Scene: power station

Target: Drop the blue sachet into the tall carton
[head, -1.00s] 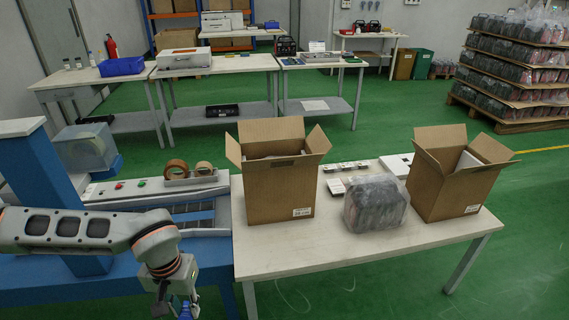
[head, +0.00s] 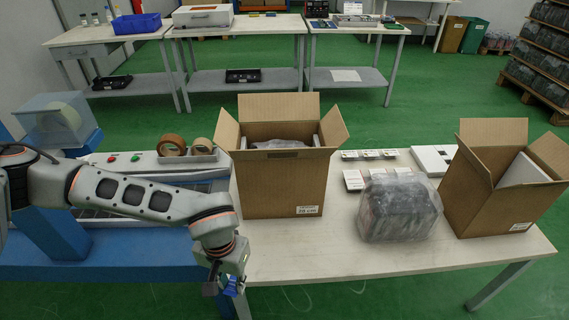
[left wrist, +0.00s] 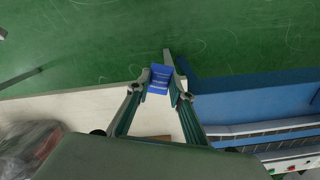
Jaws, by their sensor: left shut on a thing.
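My left gripper (head: 226,287) hangs in front of the table's left front corner, below the tabletop edge in the picture. It is shut on a small blue sachet (head: 232,286). In the left wrist view the blue sachet (left wrist: 159,80) sits between the fingertips, with green floor behind it. Two open cardboard cartons stand upright on the table: a left carton (head: 284,188) with a white label and something pale inside, and a right carton (head: 487,195) with a white panel inside. Which one is taller is hard to tell. My right gripper is out of view.
A clear plastic bag of dark items (head: 398,208) lies between the cartons on the pale table (head: 310,250). Small packs (head: 368,155) and a white device (head: 433,160) lie behind it. A blue bench with tape rolls (head: 172,146) adjoins on the left. The table's front strip is clear.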

